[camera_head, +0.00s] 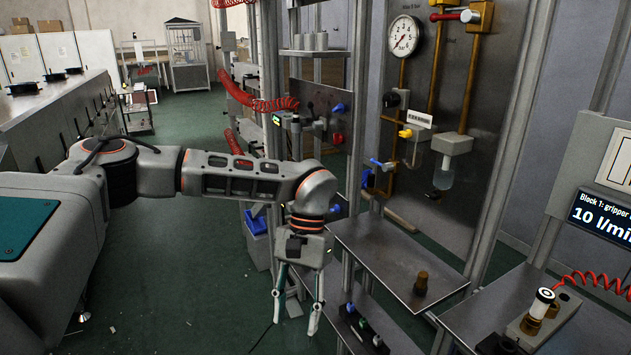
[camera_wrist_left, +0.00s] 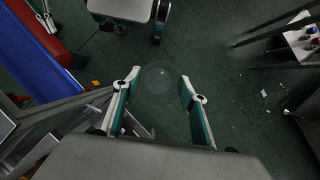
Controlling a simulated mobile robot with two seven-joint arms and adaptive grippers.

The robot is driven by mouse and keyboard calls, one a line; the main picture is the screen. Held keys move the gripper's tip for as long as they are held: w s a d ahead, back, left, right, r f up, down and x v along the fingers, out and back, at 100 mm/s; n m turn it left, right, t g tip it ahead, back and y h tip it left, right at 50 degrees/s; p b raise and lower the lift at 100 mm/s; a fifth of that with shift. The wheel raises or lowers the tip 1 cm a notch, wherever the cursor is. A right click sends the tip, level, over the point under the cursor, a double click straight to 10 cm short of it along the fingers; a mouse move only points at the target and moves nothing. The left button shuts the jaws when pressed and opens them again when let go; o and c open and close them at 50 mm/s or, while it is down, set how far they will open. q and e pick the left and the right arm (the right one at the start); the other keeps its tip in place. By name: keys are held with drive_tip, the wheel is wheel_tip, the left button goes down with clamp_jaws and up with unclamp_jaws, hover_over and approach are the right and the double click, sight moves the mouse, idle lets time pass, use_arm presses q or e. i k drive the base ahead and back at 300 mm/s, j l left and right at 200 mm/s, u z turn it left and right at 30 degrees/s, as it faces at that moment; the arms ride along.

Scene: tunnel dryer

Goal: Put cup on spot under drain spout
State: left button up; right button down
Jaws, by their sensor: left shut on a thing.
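My left gripper (camera_head: 297,308) hangs fingers-down over the floor, left of the steel shelf. In the left wrist view its fingers (camera_wrist_left: 158,95) stand apart on either side of a faint, clear round cup (camera_wrist_left: 158,84), and it is shut on this cup. The cup is hard to make out in the head view. A clear bowl (camera_head: 443,176) hangs under a grey unit on the panel, right of the gripper and higher in the picture; the drain spout cannot be told for sure. No marked spot is clear on the steel shelf (camera_head: 385,250). My right gripper is out of view.
A small brown cylinder (camera_head: 421,283) stands on the shelf; the shelf's left part is bare. Frame posts and a lower tray with tools (camera_head: 364,328) are close right of the gripper. Green floor (camera_head: 190,270) is open on the left.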

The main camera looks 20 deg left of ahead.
sight(427, 262)
drive_tip(key=i+j, duration=0.1)
drive_tip(key=j, duration=0.2)
drive_tip(key=i+j, duration=0.1)
drive_tip(key=j, duration=0.15)
drive_tip(key=i+j+u, duration=0.1)
drive_tip(key=u, duration=0.25)
drive_tip(key=i+j+u, duration=0.1)
drive_tip(key=j+u, duration=0.25)
drive_tip(key=u, duration=3.65)
